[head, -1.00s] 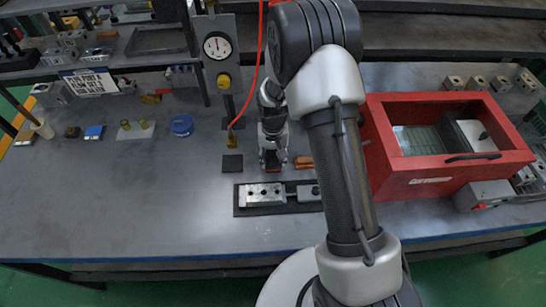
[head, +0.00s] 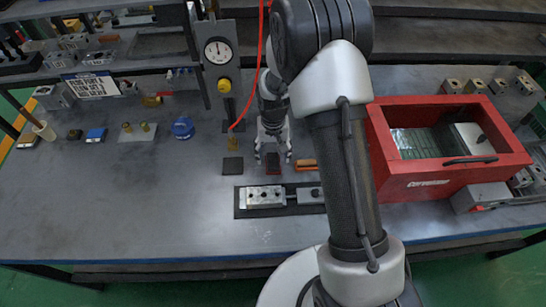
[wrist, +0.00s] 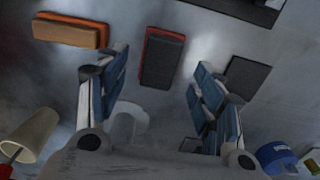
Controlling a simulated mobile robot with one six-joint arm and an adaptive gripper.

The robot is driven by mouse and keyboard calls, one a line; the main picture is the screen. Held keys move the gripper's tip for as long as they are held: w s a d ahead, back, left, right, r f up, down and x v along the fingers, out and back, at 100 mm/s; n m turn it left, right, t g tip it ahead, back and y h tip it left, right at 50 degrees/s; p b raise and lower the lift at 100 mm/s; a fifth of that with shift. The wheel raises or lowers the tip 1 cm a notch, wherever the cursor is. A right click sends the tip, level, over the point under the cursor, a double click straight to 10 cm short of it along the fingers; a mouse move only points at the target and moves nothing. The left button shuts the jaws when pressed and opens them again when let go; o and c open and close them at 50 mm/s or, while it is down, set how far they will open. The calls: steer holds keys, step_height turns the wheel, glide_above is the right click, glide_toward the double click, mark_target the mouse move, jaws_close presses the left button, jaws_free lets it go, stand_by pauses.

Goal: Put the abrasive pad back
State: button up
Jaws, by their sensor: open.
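A dark grey-topped block with a red edge (wrist: 162,58), which looks like the abrasive pad, lies flat on the bench. It also shows in the head view (head: 273,168). My gripper (head: 273,157) is open and empty just above it. In the wrist view the two blue-padded fingers (wrist: 160,72) stand apart on either side of the pad, clear of it. An orange-sided, brown-topped block (wrist: 70,32) lies beside it, to the right in the head view (head: 305,165). A flat dark square (head: 232,165) lies on the other side, also visible in the wrist view (wrist: 245,82).
A dark tray with a metal valve block (head: 264,196) lies in front. A red open-topped box (head: 430,187) stands at right. A gauge stand (head: 219,65) with a red hose rises behind. A blue round item (head: 182,128) lies at left. The bench's left front is clear.

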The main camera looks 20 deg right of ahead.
step_height(320, 180, up, 8)
steer(key=p, duration=0.2)
step_height(320, 180, up, 10)
steer(key=t, duration=0.1)
glide_above(273, 160)
steer(key=s, duration=0.3)
steer(key=s+r+t, duration=0.1)
steer(key=s+r, duration=0.4)
steer(key=r, duration=0.2)
steer(key=s+r+n+t, duration=0.1)
steer(key=s+r, duration=0.2)
steer(key=s, duration=0.6)
steer(key=s+r+n+t, duration=0.1)
steer(key=s+r, duration=0.3)
steer(key=s, duration=0.5)
steer(key=shift+r+t, duration=0.2)
steer(key=shift+t, duration=0.1)
steer(key=shift+s+d, duration=0.1)
